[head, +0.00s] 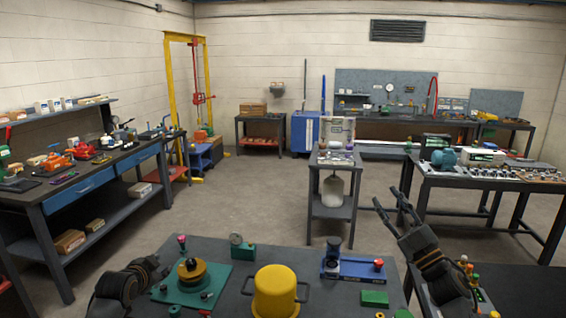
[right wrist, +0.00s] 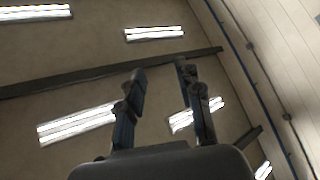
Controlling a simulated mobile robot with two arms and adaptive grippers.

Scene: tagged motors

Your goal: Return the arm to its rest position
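My right arm rises at the right of the head view, and its gripper (head: 401,207) points up, above and beyond the near bench's right side. In the right wrist view the two fingers of this gripper (right wrist: 160,72) stand apart with nothing between them, against the ceiling and its lamps. My left gripper (head: 155,268) is low at the left, over the near bench's left edge. Its fingers are small and dark here, and I cannot tell their opening. A teal motor (head: 443,158) stands on the right-hand table. No tag on it is readable.
The near bench (head: 225,300) carries a yellow pot (head: 275,291), a green fixture plate (head: 207,292) and a blue fixture (head: 352,267). A small cart (head: 333,214) stands beyond it. A workbench (head: 96,176) lines the left wall. Open floor (head: 240,205) lies between.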

